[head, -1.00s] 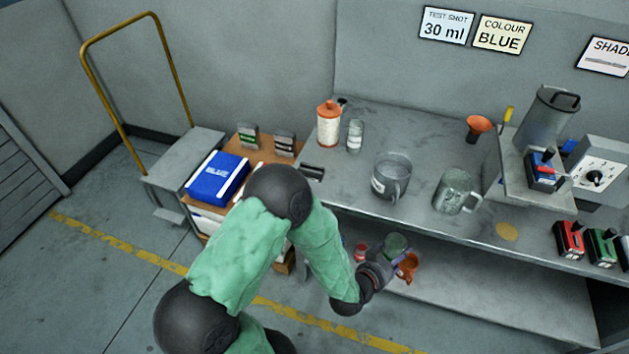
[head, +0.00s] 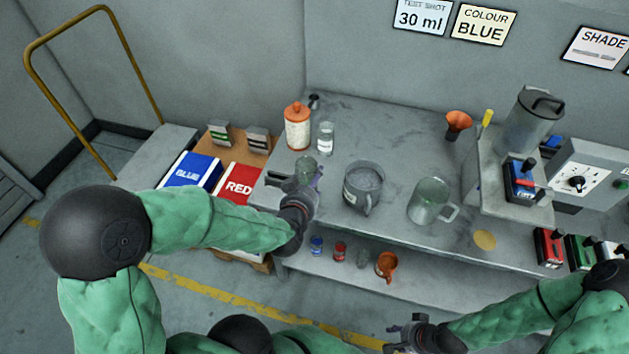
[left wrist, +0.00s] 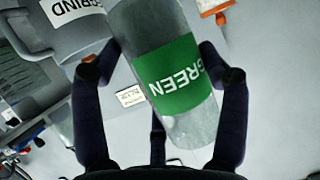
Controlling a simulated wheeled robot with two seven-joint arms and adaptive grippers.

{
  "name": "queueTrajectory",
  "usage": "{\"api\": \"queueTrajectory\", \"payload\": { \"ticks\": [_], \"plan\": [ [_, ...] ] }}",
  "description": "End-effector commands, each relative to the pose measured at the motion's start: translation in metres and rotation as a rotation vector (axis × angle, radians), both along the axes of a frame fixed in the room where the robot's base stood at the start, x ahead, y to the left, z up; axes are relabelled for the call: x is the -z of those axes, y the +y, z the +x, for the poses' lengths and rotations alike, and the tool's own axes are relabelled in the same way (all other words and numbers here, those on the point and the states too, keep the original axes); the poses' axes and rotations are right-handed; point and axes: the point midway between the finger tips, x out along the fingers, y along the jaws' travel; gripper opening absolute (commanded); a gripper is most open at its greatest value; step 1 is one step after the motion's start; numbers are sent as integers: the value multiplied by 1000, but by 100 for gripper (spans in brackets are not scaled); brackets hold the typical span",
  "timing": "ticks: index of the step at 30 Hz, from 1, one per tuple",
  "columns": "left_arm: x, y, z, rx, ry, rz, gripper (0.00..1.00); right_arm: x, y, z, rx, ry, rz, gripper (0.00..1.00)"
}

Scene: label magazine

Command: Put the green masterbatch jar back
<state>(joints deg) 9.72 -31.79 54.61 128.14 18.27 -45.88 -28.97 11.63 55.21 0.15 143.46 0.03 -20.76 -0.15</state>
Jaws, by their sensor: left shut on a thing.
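The green masterbatch jar (head: 306,167) is a clear cylinder of greyish contents. Its green band reads GREEN in the left wrist view (left wrist: 182,80), where it leans between the fingers. My left gripper (head: 299,184) is shut on it, at the front left part of the worktop (head: 400,135); I cannot tell whether the jar touches the top. On the lower shelf (head: 440,297) stand a blue jar (head: 316,245), a red jar (head: 340,251), a small greyish jar (head: 362,258) and an orange mug (head: 386,264). My right gripper (head: 398,337) is low at the front, apart from everything; its fingers are unclear.
A grey jug (head: 363,186) and a clear jug (head: 428,202) stand right of the held jar. An orange-lidded canister (head: 297,130) and a clear bottle (head: 325,138) stand behind it. Blue (head: 190,170) and red (head: 238,184) boxes lie to the left.

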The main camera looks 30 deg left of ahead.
Motion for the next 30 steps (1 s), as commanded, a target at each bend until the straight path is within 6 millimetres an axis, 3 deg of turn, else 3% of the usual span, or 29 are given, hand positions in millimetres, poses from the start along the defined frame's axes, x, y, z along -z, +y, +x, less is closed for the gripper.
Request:
{"api": "queueTrajectory", "payload": {
  "ticks": [7,13,23,30],
  "plan": [
    [29,21,50,-2,0,0,36,25,0,0,0,0,0,40],
    [61,31,74,0,0,0,36,42,0,0,0,0,0,40],
    [78,38,90,0,-2,1,36,50,0,0,0,-1,0,40],
    [111,40,94,0,0,0,36,70,0,0,0,-1,0,40]
  ]
}}
